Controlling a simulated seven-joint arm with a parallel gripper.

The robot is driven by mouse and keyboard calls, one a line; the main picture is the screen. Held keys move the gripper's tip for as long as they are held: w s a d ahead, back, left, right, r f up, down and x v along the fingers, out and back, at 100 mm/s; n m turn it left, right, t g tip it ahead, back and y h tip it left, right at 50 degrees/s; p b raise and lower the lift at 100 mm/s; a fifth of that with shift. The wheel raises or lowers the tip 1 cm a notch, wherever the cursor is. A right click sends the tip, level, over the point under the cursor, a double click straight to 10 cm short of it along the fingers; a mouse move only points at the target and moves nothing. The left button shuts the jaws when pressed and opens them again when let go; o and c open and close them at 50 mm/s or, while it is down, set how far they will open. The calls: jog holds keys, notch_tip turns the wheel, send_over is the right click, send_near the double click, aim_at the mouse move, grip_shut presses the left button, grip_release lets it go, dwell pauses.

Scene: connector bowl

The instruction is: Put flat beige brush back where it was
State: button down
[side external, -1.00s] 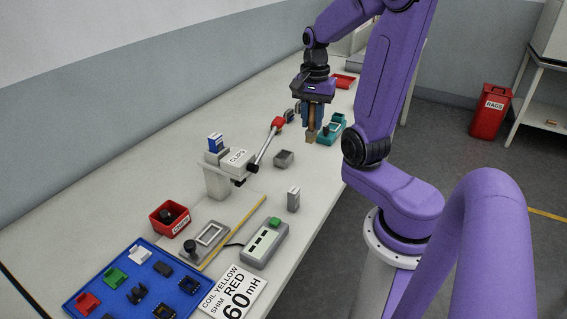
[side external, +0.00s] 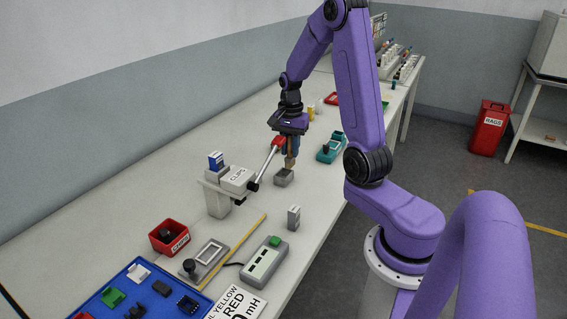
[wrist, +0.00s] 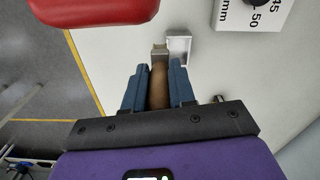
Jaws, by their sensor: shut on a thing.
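My gripper (side external: 290,150) is shut on the flat beige brush (side external: 290,163), which hangs tip down. In the wrist view the brush's brown handle (wrist: 158,86) lies between the blue fingers of my gripper (wrist: 159,82), with its pale flat end beyond them.
A lever with a red grip (side external: 279,142) rises close to my gripper's left; red also fills the wrist view's top left (wrist: 90,8). A teal device (side external: 330,149) stands to the right.

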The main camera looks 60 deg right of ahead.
jog(key=shift+w+d+f, duration=0.3)
jog(key=shift+w+f, duration=0.25)
jog(key=shift+f, duration=0.7)
jog(key=shift+w+d+f, duration=0.3)
jog(key=shift+w+f, duration=0.2)
jog(key=shift+f, duration=0.75)
jog(key=shift+w+d+f, duration=0.3)
jog(key=shift+w+f, duration=0.25)
jog(key=shift+f, duration=0.7)
jog(key=shift+f, duration=0.1)
jog(key=c, duration=0.9)
grip_release()
jog(key=shift+c, duration=0.2)
notch_tip(320, 180, up, 12)
